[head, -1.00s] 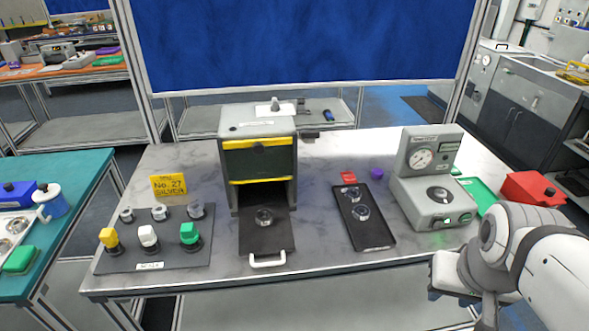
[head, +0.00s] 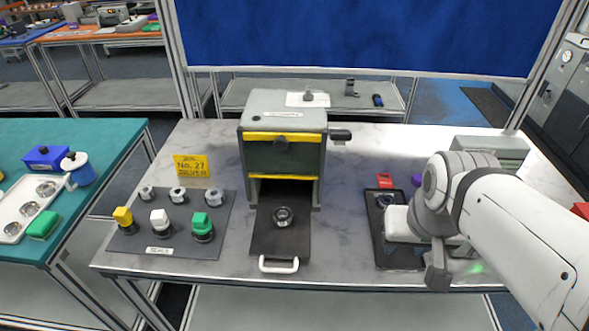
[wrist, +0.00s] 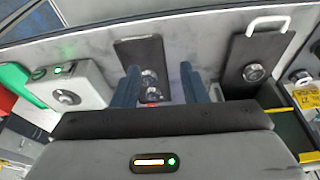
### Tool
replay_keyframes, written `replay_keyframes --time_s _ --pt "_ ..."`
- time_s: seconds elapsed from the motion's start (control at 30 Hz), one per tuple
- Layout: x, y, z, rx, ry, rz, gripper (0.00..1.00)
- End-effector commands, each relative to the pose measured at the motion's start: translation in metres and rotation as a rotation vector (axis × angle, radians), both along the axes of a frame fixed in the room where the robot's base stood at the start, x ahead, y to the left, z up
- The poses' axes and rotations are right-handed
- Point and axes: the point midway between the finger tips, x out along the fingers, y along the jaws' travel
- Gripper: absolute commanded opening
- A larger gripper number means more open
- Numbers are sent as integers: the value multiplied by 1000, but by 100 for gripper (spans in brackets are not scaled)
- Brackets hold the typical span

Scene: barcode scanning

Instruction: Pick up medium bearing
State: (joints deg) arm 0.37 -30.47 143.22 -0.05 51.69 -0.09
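My gripper (wrist: 160,84) is open in the wrist view, its two blue-grey fingers apart with nothing held. Metal ring bearings (wrist: 150,79) show between the fingers, on a black tray (wrist: 138,50); a finger partly covers them. In the head view my arm hangs over this tray (head: 399,258) and hides most of its bearings. Another bearing (head: 283,216) lies on the black pull-out plate of the grey box; it also shows in the wrist view (wrist: 253,72). I cannot tell which bearing is the medium one.
A grey box machine (head: 284,122) with yellow strips stands mid-table. A grey board (head: 170,237) at left holds small rings and coloured knobs. A grey device (wrist: 72,92) with a green light stands beside the tray. Bare marble lies between plate and tray.

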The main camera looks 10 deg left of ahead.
Motion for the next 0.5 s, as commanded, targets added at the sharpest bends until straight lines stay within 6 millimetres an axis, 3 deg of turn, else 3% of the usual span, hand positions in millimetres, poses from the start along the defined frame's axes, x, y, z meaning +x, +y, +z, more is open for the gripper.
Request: replay_keyframes --time_s 0.13,0.37,0.5 --pt "12 9 -7 -3 1 1 52" --pt "75 84 -33 -25 -20 -20 71" --pt "110 145 -51 -27 -56 -41 72"
